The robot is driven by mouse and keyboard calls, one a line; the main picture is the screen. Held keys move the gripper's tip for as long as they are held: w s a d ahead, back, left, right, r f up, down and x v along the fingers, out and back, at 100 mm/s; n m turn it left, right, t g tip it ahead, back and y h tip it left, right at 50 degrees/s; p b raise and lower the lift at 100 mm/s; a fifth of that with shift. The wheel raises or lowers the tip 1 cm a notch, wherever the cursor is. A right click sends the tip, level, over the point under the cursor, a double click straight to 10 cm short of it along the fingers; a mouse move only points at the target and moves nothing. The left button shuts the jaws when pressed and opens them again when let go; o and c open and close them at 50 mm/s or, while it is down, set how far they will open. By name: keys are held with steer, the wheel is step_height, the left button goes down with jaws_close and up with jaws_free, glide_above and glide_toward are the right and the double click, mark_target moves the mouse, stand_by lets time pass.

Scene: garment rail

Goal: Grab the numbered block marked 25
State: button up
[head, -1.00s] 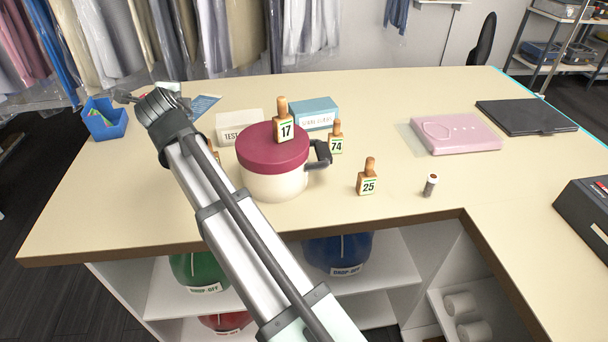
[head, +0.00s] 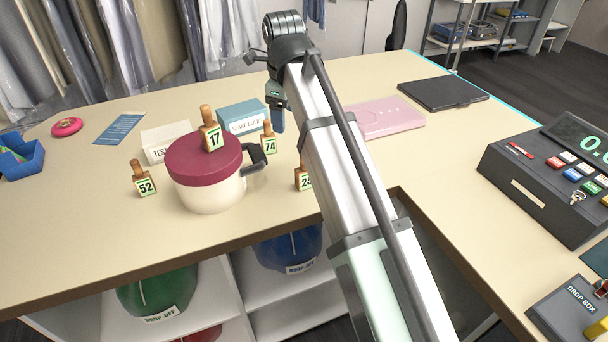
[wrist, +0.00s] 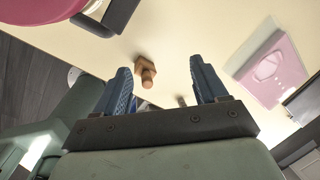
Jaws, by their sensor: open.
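The block marked 25 (head: 302,179) stands upright on the counter, right of the maroon-lidded pot; my arm hides its right part in the head view. My gripper (head: 277,118) is over the counter beyond the block in the head view, with one blue finger showing. In the wrist view my gripper (wrist: 160,68) is open, its two blue fingers apart with nothing held. A wooden block (wrist: 146,68), probably the 25, shows between and beyond the fingertips, apart from them; its number is not readable there.
Block 17 (head: 211,136) stands on the pot's lid (head: 190,160). Block 74 (head: 268,140) is behind the pot's handle, block 52 (head: 145,182) left of the pot. A pink case (head: 385,120), black laptop (head: 440,93) and register (head: 550,180) are to the right.

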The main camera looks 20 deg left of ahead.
steer(key=g+h, duration=0.1)
steer(key=g, duration=0.1)
glide_above(304, 170)
steer(key=w, duration=0.1)
steer(key=shift+a+f, duration=0.3)
steer(key=shift+f, duration=0.25)
steer(key=shift+d+f, duration=0.2)
steer(key=shift+f, duration=0.05)
step_height(304, 170, down, 13)
steer(key=shift+s+f, duration=0.1)
steer(key=c, duration=1.1)
